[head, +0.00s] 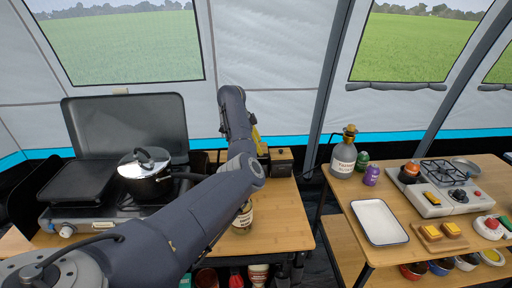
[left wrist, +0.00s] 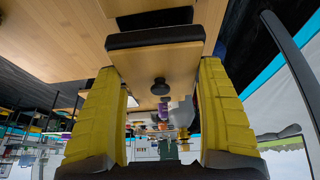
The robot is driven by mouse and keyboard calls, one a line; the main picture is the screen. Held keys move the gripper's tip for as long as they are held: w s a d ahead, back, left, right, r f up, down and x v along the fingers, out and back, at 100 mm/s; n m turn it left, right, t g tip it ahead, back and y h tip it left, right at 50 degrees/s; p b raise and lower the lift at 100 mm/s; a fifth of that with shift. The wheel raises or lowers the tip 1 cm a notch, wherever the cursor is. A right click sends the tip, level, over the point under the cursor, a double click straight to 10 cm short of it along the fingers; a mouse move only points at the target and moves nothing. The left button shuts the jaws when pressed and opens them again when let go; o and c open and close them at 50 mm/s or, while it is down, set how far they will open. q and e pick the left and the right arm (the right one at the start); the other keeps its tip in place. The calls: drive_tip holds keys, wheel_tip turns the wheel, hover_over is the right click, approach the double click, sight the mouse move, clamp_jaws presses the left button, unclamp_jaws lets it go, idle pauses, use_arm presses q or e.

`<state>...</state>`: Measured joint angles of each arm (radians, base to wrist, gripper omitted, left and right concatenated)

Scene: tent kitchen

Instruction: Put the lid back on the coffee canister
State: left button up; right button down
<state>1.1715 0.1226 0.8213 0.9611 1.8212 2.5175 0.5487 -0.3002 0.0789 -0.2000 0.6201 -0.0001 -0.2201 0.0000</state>
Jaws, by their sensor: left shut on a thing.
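My left gripper (left wrist: 160,105) has its two yellow fingers on either side of a light wooden piece with a round dark knob (left wrist: 160,86), and is shut on it. A black band lies along its upper edge in the left wrist view; whether it is the lid I cannot tell. In the head view the gripper (head: 258,140) is mostly hidden by my arm, at the back of the left table. My right gripper is out of view.
A camp stove (head: 72,212) with a lidded pot (head: 146,180) fills the left of the table (head: 285,225). Bare wood lies right of the jar. Across a gap, the right table holds a bottle (head: 343,160), a white tray (head: 379,222) and a burner (head: 440,190).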

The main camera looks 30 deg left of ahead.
use_arm(q)
drive_tip(key=shift+f, duration=1.6)
drive_tip(key=shift+c, duration=0.2)
idle(2.4)
drive_tip(key=o, duration=1.2)
drive_tip(key=shift+o, duration=0.2)
drive_tip(key=shift+r, duration=0.1)
drive_tip(key=shift+r, duration=3.4)
clamp_jaws()
